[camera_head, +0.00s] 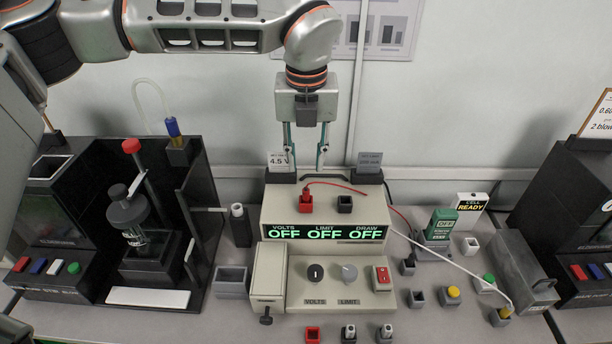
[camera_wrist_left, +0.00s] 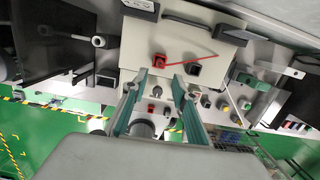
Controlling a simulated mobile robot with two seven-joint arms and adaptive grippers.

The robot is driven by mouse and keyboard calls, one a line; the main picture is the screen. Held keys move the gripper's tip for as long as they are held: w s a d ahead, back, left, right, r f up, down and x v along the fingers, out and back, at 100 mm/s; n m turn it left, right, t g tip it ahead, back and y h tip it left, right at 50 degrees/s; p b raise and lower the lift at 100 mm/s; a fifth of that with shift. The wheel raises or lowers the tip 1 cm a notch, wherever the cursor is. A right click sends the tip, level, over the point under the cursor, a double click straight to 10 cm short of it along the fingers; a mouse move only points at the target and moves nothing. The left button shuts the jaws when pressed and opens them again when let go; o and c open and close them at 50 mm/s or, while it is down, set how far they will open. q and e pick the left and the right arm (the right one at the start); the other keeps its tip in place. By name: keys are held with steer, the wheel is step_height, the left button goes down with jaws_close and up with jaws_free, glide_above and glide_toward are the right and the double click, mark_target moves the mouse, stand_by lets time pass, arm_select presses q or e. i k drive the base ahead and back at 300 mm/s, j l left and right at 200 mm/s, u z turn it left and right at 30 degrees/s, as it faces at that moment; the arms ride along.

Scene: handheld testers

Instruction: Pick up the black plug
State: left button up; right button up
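I cannot single out the black plug with certainty. A small black block with a square opening (camera_head: 344,204) sits on top of the beige power unit (camera_head: 280,206), right of a red plug in a red block (camera_head: 305,204). The black block also shows in the left wrist view (camera_wrist_left: 195,68). Two grey blocks holding dark, pale-topped pieces, one left (camera_head: 349,334) and one right (camera_head: 387,333), stand at the front edge. My left gripper (camera_head: 306,170) points down above the back of the power unit, fingers apart, with nothing visible between them. My right gripper is not in view.
A black open-sided stand (camera_head: 205,190) stands at left. A green tester (camera_head: 441,223), small blocks and a grey metal box (camera_head: 520,278) stand at right. A red lead (camera_head: 335,185) crosses the power unit's top; a white lead (camera_head: 450,262) runs right.

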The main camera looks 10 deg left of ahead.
mark_target(411, 259)
steer(key=k, duration=1)
